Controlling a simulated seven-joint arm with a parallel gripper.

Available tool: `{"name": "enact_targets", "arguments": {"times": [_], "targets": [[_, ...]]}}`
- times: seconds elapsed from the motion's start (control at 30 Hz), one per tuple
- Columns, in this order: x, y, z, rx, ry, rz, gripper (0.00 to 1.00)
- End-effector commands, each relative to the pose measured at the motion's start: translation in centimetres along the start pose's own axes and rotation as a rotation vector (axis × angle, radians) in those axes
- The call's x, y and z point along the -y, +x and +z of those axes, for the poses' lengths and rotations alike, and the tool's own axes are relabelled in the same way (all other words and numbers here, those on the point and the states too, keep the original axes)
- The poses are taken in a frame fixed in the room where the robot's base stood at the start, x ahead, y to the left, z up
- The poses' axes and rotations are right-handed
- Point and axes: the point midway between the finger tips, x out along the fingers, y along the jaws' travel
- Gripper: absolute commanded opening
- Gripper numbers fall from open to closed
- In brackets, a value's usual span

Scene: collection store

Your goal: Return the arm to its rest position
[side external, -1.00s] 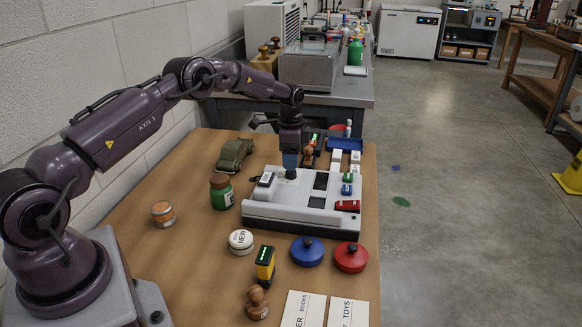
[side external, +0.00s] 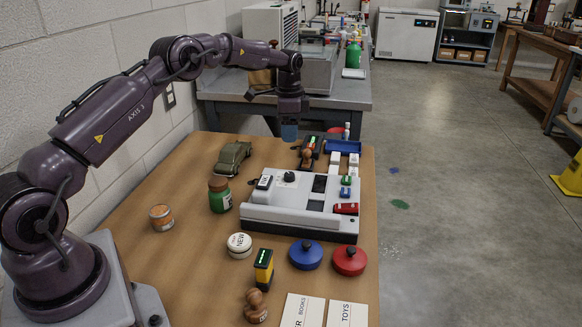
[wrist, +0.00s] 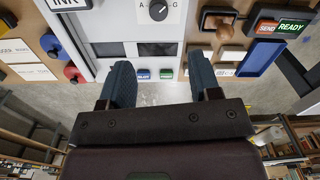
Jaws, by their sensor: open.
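My gripper (side external: 289,132) hangs above the far side of the wooden table, clear of everything below it. It also shows in the wrist view (wrist: 161,75), with its two blue fingers apart and nothing between them. The pale grey machine (side external: 275,217) stands on the table below and nearer the camera. Its dark knob (side external: 289,177) is uncovered, and in the wrist view the knob (wrist: 158,11) sits between the letters A and G.
Blue (side external: 305,255) and red (side external: 350,260) lids lie in front. Stamps and a blue tray (side external: 343,147) are behind. The air around my gripper is clear.

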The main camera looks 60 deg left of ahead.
Motion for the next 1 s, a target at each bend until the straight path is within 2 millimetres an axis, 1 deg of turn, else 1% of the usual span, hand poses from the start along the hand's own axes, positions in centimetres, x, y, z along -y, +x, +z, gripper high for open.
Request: {"name": "enact_targets", "arguments": {"times": [0.03, 0.1, 0.17, 0.23, 0.37, 0.47, 0.5, 0.57, 0.6, 0.67, 0.7, 0.77, 0.8, 0.87, 0.9, 1.0], "targets": [[-0.1, 0.4, -0.1, -0.004, -0.046, 0.002, 0.57], [-1.4, 2.3, 0.4, 0.017, -0.127, 0.04, 0.57], [-2.5, 2.3, 0.8, 0.027, -0.19, 0.052, 0.57], [-4.0, 1.4, 1.0, 0.033, -0.253, 0.052, 0.57], [-7.2, -1.7, 1.3, 0.032, -0.357, 0.034, 0.57], [-10.2, -4.6, 1.9, 0.021, -0.43, 0.011, 0.57], [-11.5, -5.8, 2.2, 0.014, -0.458, 0.0, 0.57], [-13.6, -7.5, 2.9, 0.0, -0.499, -0.016, 0.57], [-15.1, -8.6, 3.4, -0.012, -0.525, -0.026, 0.57], [-17.2, -10.1, 4.2, -0.031, -0.558, -0.041, 0.57], [-18.6, -11.0, 4.9, -0.045, -0.581, -0.051, 0.57], [-20.8, -12.2, 6.0, -0.069, -0.611, -0.063, 0.57], [-22.2, -12.9, 6.7, -0.087, -0.628, -0.071, 0.57], [-24.3, -13.8, 7.9, -0.116, -0.652, -0.081, 0.57], [-25.6, -14.3, 8.7, -0.136, -0.664, -0.087, 0.57], [-28.8, -15.1, 10.8, -0.192, -0.686, -0.099, 0.57]]}}
